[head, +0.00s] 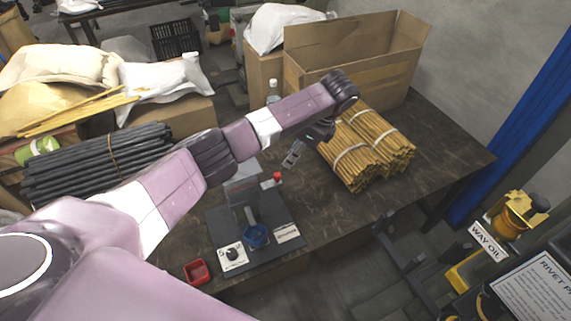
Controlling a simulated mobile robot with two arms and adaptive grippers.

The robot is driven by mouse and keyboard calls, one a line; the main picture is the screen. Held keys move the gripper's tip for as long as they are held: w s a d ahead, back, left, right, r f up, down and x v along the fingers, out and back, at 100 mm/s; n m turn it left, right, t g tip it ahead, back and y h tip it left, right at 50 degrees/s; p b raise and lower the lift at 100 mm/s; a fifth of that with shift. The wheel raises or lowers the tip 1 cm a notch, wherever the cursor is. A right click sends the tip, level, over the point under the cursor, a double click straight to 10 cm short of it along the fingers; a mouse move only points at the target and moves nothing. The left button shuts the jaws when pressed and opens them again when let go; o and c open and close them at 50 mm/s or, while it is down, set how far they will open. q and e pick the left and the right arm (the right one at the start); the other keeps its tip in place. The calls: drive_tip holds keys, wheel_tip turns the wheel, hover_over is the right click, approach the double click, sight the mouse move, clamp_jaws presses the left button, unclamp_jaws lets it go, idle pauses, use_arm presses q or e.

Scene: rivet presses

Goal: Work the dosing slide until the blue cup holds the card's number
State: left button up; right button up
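The dosing device stands on a dark base plate (282,254) on the table. Its clear hopper (243,186) is partly hidden behind my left arm. A red knob (277,177) sits at the right of the hopper; I take it for the slide's handle. The blue cup (257,236) stands on the plate in front of the hopper; its contents are too small to make out. A white card (233,256) with a dark round mark lies left of the cup; no number is readable. My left gripper (290,159) is just above and right of the red knob, apparently apart from it. Its finger opening is unclear. My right gripper is out of view.
A red tray (197,271) sits at the table's front edge. Tied bundles of tan rods (362,150) lie right of my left gripper, with a cardboard box (350,62) behind. Dark rods (95,163) are at left. The table (440,150) is clear at right.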

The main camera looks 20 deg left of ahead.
use_arm(q)
drive_tip(key=shift+v, duration=1.25)
drive_tip(key=shift+d+f, duration=0.1)
